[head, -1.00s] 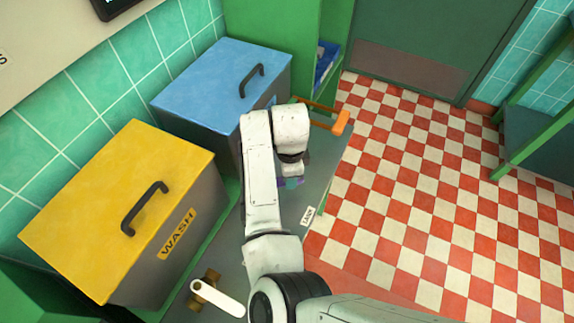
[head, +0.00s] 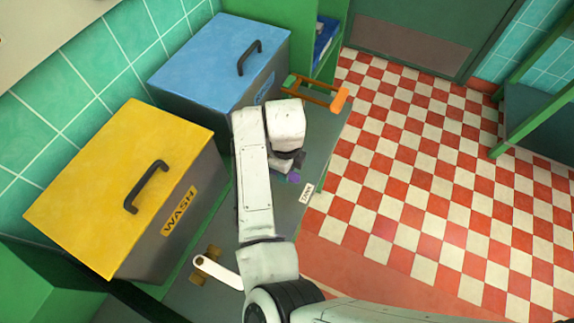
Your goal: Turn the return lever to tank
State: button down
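A white lever (head: 222,274) on a brass fitting (head: 201,279) lies at the lower left, beside my arm; its right end runs up to my arm and may be partly hidden. An orange handle (head: 339,101) on a thin orange bar with a green end sits farther back, at the right edge of the grey counter. I cannot tell from markings which is the return lever. A small white label (head: 306,193), apparently reading TANK, is on the counter's right edge. My gripper (head: 291,173) points down over the counter, left of the label and apart from both levers. Its fingers are mostly hidden.
A yellow-lidded box (head: 118,180) marked WASH and a blue-lidded box (head: 215,58), both with black handles, stand left along the tiled wall. The grey counter (head: 322,142) is narrow. Open checkered floor (head: 430,190) lies right, with a green shelf (head: 540,110) beyond.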

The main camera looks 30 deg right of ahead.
dwell(0.4)
jog(key=c, duration=0.8)
grip_release()
jog(key=shift+c, duration=0.2)
jog(key=shift+r, duration=0.15)
notch_tip(320, 180, up, 11)
jog(key=b, duration=0.1)
jog(key=shift+f, duration=0.2)
jog(key=s+d+n+t+h, duration=0.1)
jog(key=s+d+n+h, duration=0.15)
jog(key=d+n, duration=0.55)
jog(key=s+d+n+t+h, duration=0.25)
jog(key=d+n, duration=0.25)
jog(key=d, duration=0.6)
jog(key=s+a+f+n+g+y, duration=0.1)
jog(key=s+a+f+n+y, duration=0.1)
jog(key=s+a+f+n, duration=0.2)
jog(key=s+a+f+n+g+y, duration=0.1)
jog(key=s+a+f+n, duration=0.4)
jog(key=s+n, duration=0.6)
jog(key=s+f+y, duration=0.1)
jog(key=s, duration=0.3)
jog(key=shift+s+a+f+y, duration=0.25)
jog(key=shift+s+f+y, duration=0.1)
jog(key=shift+f+y, duration=0.05)
